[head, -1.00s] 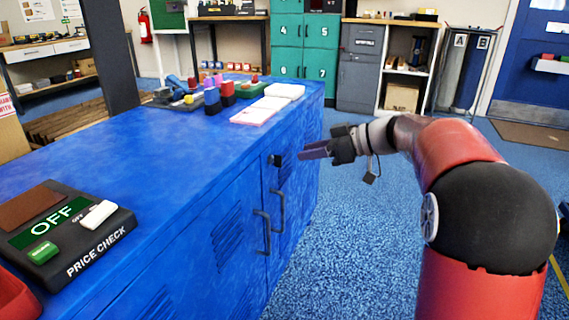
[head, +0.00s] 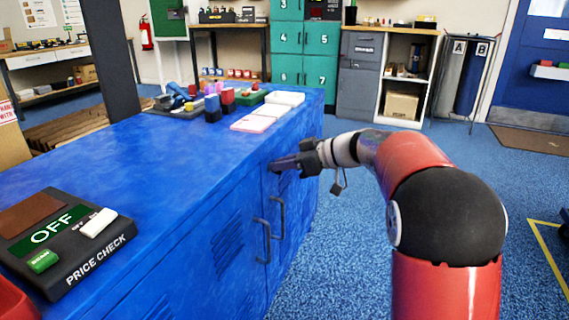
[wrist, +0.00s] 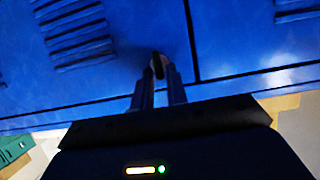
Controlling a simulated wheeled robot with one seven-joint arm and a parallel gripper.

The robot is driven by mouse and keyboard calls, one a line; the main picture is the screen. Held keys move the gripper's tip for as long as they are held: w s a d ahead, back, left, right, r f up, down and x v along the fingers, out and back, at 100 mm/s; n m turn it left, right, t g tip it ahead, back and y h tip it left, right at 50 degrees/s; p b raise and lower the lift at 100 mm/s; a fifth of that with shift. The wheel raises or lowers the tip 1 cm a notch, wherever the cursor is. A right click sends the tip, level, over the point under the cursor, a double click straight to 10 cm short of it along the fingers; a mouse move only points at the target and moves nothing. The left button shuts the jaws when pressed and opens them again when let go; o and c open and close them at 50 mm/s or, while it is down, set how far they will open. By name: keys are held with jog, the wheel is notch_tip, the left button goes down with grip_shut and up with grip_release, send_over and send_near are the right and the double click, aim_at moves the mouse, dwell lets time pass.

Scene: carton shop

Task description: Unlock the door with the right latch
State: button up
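The blue cabinet (head: 225,215) has louvred doors. Two dark handles, the left (head: 262,238) and the right (head: 277,216), flank a door seam. A small dark latch (wrist: 157,66) shows in the wrist view on the blue door face, beside the dark seam. My gripper (head: 276,166) is at the upper part of the right-hand door, and its fingers hide the latch in the head view. In the wrist view the fingers (wrist: 158,88) are a narrow gap apart, with the latch at their tips. Whether they press on it cannot be told.
A price check device (head: 62,240) reading OFF lies on the cabinet top (head: 150,180). Coloured items and pale slabs (head: 262,117) lie at its far end. Teal lockers (head: 300,45) and a grey cabinet (head: 358,75) stand behind. The blue floor (head: 335,255) to the right is clear.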

grip_shut()
jog(key=shift+m, duration=0.3)
jog(key=shift+w+d+f+m+g+y+p, duration=0.1)
jog(key=shift+w+f+m+g+y+p, duration=0.2)
jog(key=shift+m+g+y+p, duration=1.3)
jog(key=shift+w+d+f+m+g+y+p, duration=0.25)
jog(key=shift+m+p, duration=0.4)
jog(key=shift+m, duration=2)
jog(key=shift+w+f+m+g+y+p, duration=0.35)
jog(key=shift+m+g+y+p, duration=0.6)
jog(key=shift+m, duration=1.2)
jog(key=shift+o, duration=2)
grip_release()
